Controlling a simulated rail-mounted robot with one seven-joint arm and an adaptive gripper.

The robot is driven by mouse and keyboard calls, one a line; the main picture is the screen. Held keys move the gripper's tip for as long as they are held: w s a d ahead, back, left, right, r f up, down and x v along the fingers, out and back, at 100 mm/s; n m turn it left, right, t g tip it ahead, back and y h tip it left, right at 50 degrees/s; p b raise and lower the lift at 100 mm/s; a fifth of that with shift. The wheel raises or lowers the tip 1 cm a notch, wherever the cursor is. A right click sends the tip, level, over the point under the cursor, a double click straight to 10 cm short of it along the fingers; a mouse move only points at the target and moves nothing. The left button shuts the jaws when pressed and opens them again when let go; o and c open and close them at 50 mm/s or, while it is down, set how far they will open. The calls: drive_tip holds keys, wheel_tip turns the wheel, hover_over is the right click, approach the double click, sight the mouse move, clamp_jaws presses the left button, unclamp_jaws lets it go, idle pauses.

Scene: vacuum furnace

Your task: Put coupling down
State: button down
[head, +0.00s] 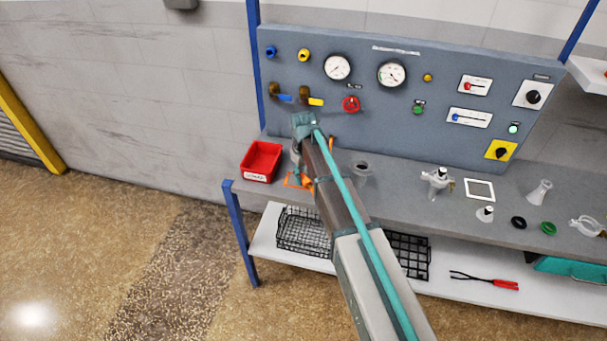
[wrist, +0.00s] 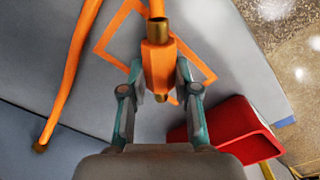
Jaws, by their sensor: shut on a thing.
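The coupling (wrist: 158,62) is an orange body with brass ends, held between the fingers of my gripper (wrist: 158,80) in the wrist view. In the head view my gripper (head: 297,160) is over the left end of the grey bench, mostly hidden by my arm. An orange square outline (wrist: 107,38) lies on the bench top beneath the coupling; part of it shows in the head view (head: 289,181). I cannot tell whether the coupling touches the bench.
A red bin (head: 262,160) stands left of my gripper, close to it in the wrist view (wrist: 235,122). An orange hose (wrist: 66,75) with a brass end lies on the other side. A gauge panel (head: 440,90) rises behind. A grey cup-like part (head: 362,168) stands to the right.

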sight(303, 176)
drive_tip(key=shift+f, duration=0.2)
drive_tip(key=c, duration=0.9)
unclamp_jaws()
drive_tip(key=shift+o, duration=0.2)
drive_tip(key=shift+r, duration=0.1)
wheel_tip(303, 176, up, 12)
drive_tip(key=b, duration=0.4)
drive_tip(key=shift+r, duration=0.15)
drive_tip(key=shift+s, duration=0.1)
